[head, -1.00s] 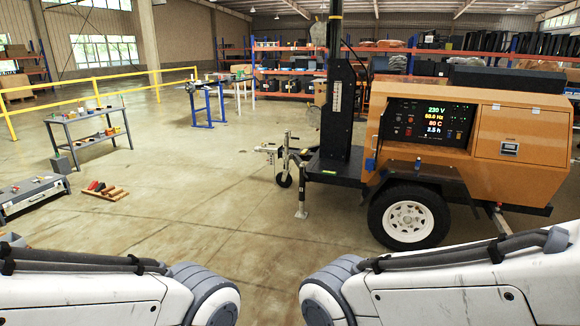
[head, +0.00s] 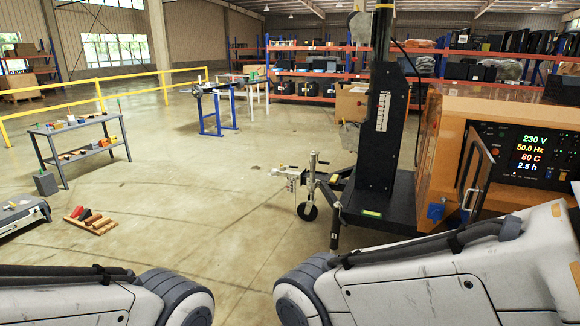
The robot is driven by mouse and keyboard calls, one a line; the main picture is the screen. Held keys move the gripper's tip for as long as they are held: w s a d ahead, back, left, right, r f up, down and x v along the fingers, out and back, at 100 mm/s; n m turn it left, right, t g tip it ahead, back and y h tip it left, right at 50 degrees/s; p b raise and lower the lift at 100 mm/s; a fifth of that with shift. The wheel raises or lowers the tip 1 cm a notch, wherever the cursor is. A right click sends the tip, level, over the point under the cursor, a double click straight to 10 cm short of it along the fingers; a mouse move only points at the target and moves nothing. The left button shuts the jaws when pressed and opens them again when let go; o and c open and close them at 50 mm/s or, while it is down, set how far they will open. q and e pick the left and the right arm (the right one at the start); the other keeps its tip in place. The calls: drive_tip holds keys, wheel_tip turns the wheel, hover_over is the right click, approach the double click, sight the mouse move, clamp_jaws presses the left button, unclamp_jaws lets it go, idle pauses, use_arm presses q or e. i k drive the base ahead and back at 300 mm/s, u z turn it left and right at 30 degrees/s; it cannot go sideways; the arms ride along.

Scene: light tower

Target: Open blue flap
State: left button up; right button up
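A small blue flap or socket cover (head: 436,211) sits low on the near left end of the orange light tower body (head: 455,110). It is small in the head view, and I cannot tell whether it is open or shut. My two arms cross the bottom of the view, one from the left and one from the right. Neither gripper is in view. The right arm hides the lower part of the light tower and its wheel.
A dark narrow panel (head: 474,172) stands edge-on beside the lit display (head: 530,152). The mast (head: 382,125) and the tow hitch (head: 310,185) are left of the body. The middle floor is clear.

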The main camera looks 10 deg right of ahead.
sight(436, 216)
drive_tip(key=z, duration=0.25)
drive_tip(key=i, duration=2.15)
drive_tip(key=z, duration=0.65)
drive_tip(key=i, duration=1.35)
drive_tip(key=z, duration=0.3)
